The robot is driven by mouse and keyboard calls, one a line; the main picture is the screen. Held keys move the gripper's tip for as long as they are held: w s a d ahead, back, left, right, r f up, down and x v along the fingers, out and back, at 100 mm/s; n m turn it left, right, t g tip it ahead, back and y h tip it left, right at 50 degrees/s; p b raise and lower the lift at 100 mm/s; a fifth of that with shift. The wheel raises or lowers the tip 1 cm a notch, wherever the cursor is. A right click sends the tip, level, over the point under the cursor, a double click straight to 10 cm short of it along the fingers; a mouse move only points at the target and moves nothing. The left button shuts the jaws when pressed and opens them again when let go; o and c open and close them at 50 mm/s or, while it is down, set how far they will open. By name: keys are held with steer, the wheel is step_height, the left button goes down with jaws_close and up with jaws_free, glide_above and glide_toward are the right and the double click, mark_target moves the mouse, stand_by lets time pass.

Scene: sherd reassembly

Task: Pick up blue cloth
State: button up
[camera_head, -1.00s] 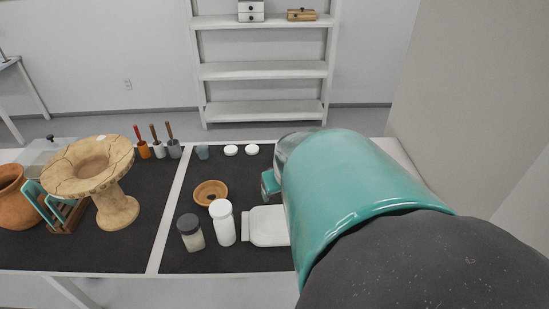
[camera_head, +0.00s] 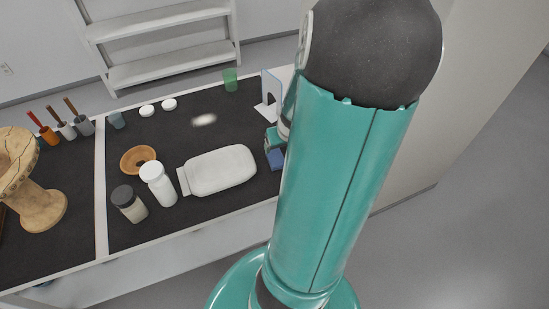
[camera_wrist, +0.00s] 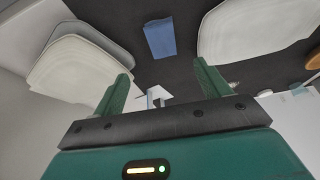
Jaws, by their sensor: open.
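The blue cloth (camera_wrist: 160,38) is a small folded blue piece lying on the dark table top in the wrist view. In the head view it shows as a small blue patch (camera_head: 275,158) at the table's right, partly hidden by my arm. My gripper (camera_wrist: 162,72) has its two green fingers spread apart with nothing between them. The cloth lies beyond the fingertips, apart from them, roughly in line with the gap. In the head view only a teal bit of my gripper (camera_head: 272,138) shows, just above the cloth; the rest is hidden.
A large white bottle (camera_head: 221,170) lies left of the cloth. A white-lidded jar (camera_head: 157,184), dark-lidded jar (camera_head: 128,203) and orange bowl (camera_head: 138,158) stand farther left. A white stand (camera_head: 268,95) and green cup (camera_head: 230,79) are at the back. Pale rounded pieces (camera_wrist: 78,68) are close left in the wrist view.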

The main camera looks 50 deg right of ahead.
glide_above(276, 157)
steer(key=s+a, duration=0.1)
steer(key=s, duration=0.1)
step_height(276, 157, down, 6)
steer(key=shift+a+x, duration=0.15)
steer(key=shift+x, duration=1.1)
steer(key=shift+a+x, duration=0.1)
steer(key=shift+x, duration=1.2)
steer(key=c, duration=1)
